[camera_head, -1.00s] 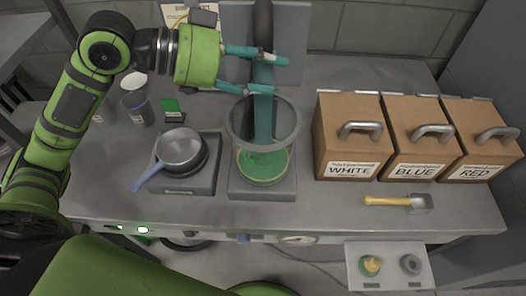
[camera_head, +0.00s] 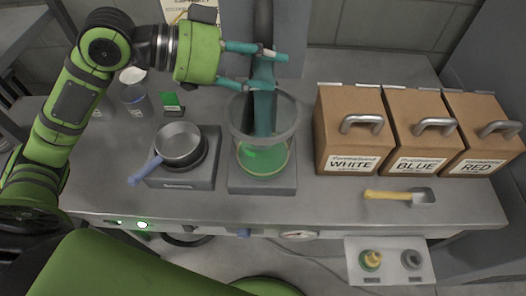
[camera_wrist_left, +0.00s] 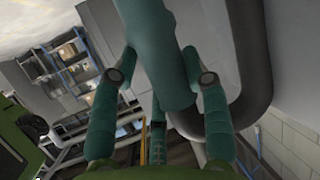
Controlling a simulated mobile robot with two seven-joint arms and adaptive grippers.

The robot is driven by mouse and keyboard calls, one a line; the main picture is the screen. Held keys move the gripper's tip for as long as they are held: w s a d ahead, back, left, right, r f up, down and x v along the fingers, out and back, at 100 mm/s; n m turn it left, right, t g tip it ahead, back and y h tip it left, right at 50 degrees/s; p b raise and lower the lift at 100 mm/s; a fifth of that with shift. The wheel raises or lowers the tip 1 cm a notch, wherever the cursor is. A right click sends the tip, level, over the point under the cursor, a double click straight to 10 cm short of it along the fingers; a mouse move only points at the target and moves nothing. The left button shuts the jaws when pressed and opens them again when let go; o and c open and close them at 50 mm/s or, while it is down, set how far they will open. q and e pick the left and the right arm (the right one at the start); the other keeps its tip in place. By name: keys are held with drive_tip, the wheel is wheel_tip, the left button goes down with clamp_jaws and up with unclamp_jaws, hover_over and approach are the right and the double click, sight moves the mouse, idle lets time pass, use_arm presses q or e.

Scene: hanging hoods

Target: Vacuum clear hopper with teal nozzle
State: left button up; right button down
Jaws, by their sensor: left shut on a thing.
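The clear hopper (camera_head: 286,119) is a see-through round bowl standing on a grey base (camera_head: 262,188) in mid table. Green material (camera_head: 262,160) shows low inside it. The teal nozzle (camera_head: 263,103) hangs upright from a dark hose, with its lower end inside the hopper; whether its tip touches the material is hard to tell. My left gripper (camera_head: 266,67) is shut on the nozzle above the hopper's rim. In the left wrist view, the nozzle (camera_wrist_left: 157,50) passes between the two teal fingers. My right gripper is not in view.
A small pan (camera_head: 180,142) on a grey scale stands left of the hopper, its handle toward the front. Boxes marked WHITE (camera_head: 349,133), BLUE (camera_head: 418,135) and RED (camera_head: 484,137) stand to the right. A yellow-handled scoop (camera_head: 398,196) lies before them. A button panel (camera_head: 390,262) is at front right.

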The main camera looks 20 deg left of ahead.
use_arm(q)
drive_tip(key=shift+f+b, duration=1.25)
drive_tip(key=shift+f, duration=0.5)
idle(1.2)
drive_tip(key=shift+r, duration=0.1)
idle(0.7)
wheel_tip(320, 180, up, 18)
drive_tip(key=p, duration=1.8)
idle(0.3)
